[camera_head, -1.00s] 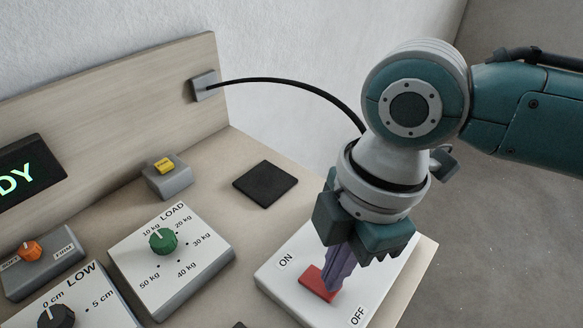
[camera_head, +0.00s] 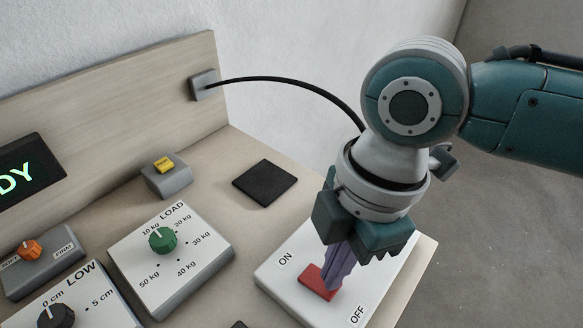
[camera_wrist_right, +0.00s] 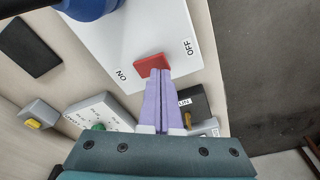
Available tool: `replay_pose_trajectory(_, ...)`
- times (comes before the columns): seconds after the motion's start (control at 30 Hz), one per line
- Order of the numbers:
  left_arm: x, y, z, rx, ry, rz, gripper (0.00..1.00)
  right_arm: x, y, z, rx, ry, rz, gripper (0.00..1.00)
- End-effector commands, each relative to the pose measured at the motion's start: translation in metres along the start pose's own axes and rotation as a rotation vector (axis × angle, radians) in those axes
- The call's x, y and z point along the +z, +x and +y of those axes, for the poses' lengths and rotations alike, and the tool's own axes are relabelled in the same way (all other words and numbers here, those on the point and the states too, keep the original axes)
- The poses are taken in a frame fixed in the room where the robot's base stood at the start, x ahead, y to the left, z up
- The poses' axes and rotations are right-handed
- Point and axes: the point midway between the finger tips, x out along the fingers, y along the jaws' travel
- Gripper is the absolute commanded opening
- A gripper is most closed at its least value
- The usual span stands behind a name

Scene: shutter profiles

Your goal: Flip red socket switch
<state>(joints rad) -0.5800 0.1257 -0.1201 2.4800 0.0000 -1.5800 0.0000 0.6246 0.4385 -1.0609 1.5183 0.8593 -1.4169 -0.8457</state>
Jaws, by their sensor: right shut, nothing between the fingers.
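The red switch (camera_head: 318,283) sits on a white plate (camera_head: 282,285) marked ON at its left end and OFF at its right end. It also shows in the right wrist view (camera_wrist_right: 152,65), just beyond the fingertips. My right gripper (camera_head: 332,286) is shut and empty, its purple fingers pointing down at the switch. The fingertips (camera_wrist_right: 163,76) are at the switch's edge; I cannot tell for certain whether they touch it. The fingers hide part of the switch in the head view. My left gripper is not in view.
A LOAD box with a green knob (camera_head: 162,240), a grey box with a yellow button (camera_head: 164,165) and a black pad (camera_head: 265,183) stand to the left. A black cable (camera_head: 290,86) runs from the back panel (camera_head: 120,105) behind my right arm. The table ends right of the plate.

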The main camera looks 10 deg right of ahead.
Motion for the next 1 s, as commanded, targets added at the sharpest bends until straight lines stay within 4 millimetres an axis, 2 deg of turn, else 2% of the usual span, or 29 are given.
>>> replay_pose_trajectory(1.0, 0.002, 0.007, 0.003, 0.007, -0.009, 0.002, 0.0, 0.001, 0.011, 0.0, 0.0, 0.0, 0.0, 0.0)
